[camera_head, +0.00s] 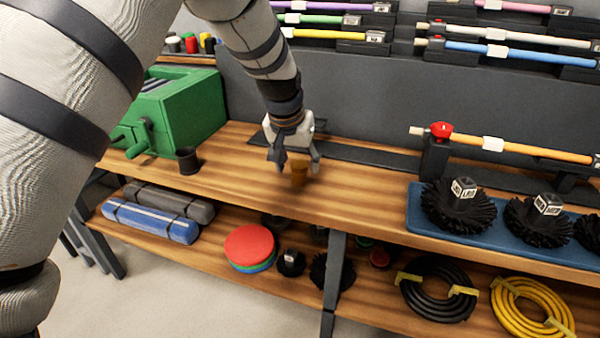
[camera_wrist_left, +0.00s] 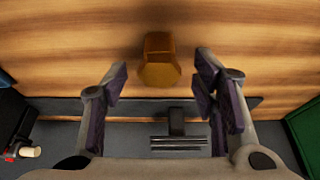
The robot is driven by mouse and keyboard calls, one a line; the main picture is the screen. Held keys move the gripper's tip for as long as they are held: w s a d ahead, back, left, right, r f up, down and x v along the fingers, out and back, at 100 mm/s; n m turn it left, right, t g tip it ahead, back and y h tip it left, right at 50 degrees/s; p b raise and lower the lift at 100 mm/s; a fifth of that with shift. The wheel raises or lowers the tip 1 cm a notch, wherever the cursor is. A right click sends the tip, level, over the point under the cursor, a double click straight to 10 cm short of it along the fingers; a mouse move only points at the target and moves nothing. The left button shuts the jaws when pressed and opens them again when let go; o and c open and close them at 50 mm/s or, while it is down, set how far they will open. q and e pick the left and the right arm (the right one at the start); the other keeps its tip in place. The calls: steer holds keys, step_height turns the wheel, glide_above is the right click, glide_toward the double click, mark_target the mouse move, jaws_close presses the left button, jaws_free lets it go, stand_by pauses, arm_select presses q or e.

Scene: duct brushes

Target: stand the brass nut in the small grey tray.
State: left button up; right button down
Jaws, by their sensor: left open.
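The brass nut (camera_head: 299,171) is a small orange-brown block on the wooden bench top, near its front edge. In the left wrist view the brass nut (camera_wrist_left: 159,62) shows a hexagonal outline, ahead of the fingertips and between their lines. My left gripper (camera_head: 294,160) is open and empty just above and behind the nut, pointing down. In the left wrist view its fingers (camera_wrist_left: 161,75) are spread wider than the nut, with a gap on both sides. I cannot make out the small grey tray for certain. My right gripper is not in view.
A green machine (camera_head: 180,112) and a dark cup (camera_head: 188,160) stand left on the bench. A blue tray (camera_head: 412,207) of black brushes and a rod on stands (camera_head: 520,148) are at right. A grey back panel (camera_head: 380,95) rises behind. Bench between cup and blue tray is mostly clear.

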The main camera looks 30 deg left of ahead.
mark_target(298, 166)
arm_select(q)
steer(key=x, duration=0.3)
steer(key=shift+f, duration=0.15)
steer(key=shift+c, duration=0.4)
steer(key=shift+s+d, duration=0.1)
jaws_close()
